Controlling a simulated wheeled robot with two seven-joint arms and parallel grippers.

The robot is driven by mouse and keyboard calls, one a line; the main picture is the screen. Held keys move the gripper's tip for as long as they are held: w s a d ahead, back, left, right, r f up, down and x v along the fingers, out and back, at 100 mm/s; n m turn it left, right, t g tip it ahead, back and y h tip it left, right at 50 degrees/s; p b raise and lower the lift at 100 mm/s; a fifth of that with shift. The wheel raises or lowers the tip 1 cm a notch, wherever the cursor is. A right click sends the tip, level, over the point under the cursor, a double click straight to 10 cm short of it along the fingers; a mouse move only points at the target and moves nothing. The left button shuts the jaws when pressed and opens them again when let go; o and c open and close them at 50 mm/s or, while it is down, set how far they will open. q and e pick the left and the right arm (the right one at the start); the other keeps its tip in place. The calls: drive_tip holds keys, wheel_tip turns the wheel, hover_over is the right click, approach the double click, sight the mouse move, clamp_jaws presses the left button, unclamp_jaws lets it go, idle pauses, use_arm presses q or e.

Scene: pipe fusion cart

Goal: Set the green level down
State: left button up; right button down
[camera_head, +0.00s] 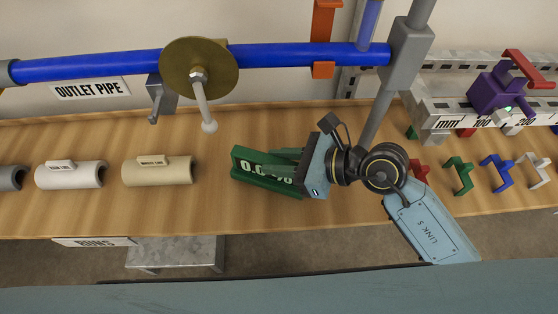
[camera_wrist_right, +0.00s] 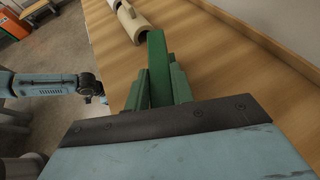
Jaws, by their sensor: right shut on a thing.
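The green level (camera_head: 248,173) with a white number readout is at the middle of the wooden bench (camera_head: 215,215) in the head view. My right gripper (camera_head: 292,170) is shut on the green level, and its body hides the level's right end. In the right wrist view the green level (camera_wrist_right: 158,75) stands between the green fingers, over the bench top. Whether its underside touches the wood cannot be told. My left gripper does not show in the head view; an arm with a dark end (camera_wrist_right: 88,88) shows at the left of the wrist view.
Cream (camera_head: 157,171) and white (camera_head: 72,174) half-pipe pieces lie left of the level. A blue pipe (camera_head: 290,56) with a brass disc (camera_head: 198,67) and a white-knobbed lever crosses above. Coloured clips (camera_head: 458,175) and a ruler rail (camera_head: 470,115) are at the right.

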use_arm(q)
drive_tip(key=shift+w+r, duration=0.1)
drive_tip(key=shift+r, duration=0.05)
use_arm(e)
drive_tip(key=shift+f, duration=0.15)
drive_tip(key=c, duration=1.2)
unclamp_jaws()
drive_tip(key=shift+d+r, duration=0.25)
use_arm(q)
drive_tip(key=s+f, duration=0.1)
drive_tip(key=s+f+p, duration=0.1)
drive_tip(key=shift+s+a, duration=0.15)
drive_tip(key=shift+s, duration=0.15)
use_arm(e)
drive_tip(key=v, duration=1.1)
drive_tip(key=shift+s+d, duration=0.15)
drive_tip(key=shift+s, duration=0.05)
drive_tip(key=shift+r, duration=0.1)
